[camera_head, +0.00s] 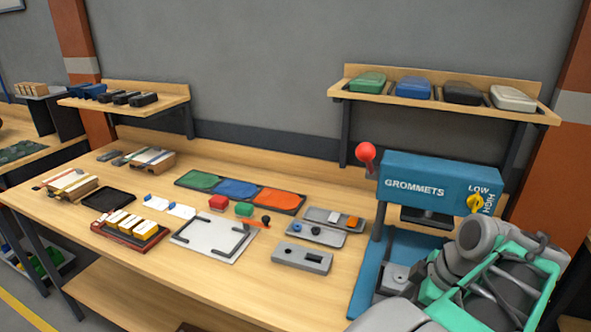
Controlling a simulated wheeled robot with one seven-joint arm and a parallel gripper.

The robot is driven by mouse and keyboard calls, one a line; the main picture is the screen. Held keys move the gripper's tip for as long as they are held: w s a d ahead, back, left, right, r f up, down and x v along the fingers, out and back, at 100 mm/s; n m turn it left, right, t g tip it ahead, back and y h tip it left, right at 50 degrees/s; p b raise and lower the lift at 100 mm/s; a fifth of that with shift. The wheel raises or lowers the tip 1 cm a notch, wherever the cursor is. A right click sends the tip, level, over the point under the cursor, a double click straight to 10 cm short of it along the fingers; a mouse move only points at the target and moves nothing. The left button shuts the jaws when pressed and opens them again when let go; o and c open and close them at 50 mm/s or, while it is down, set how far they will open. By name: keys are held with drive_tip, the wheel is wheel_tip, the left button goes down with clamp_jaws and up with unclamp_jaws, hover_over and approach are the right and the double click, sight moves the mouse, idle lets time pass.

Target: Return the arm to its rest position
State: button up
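Part of my arm, grey and teal, shows at the lower right corner, in front of the blue grommet press (428,185). The arm looks bent close to my body, and it hides part of the press's base and right side. I see no gripper fingers, so I cannot tell whether my gripper holds anything.
The wooden workbench (150,215) holds a white board (214,237), a red tray with yellow blocks (112,234), coloured mats (236,188) and grey trays (302,258). The press has a red ball lever (365,152). A wall shelf (350,93) holds several coloured cases.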

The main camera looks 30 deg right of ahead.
drive_tip(key=w+a+f+m+g, duration=0.1)
drive_tip(key=w+a+m, duration=0.2)
drive_tip(key=w+a, duration=0.75)
drive_tip(key=s+a+f+m+h, duration=0.1)
drive_tip(key=a+m, duration=0.3)
drive_tip(key=a, duration=1.1)
drive_tip(key=shift+s+f+h, duration=0.25)
drive_tip(key=shift+s+h, duration=0.05)
drive_tip(key=shift+s, duration=0.25)
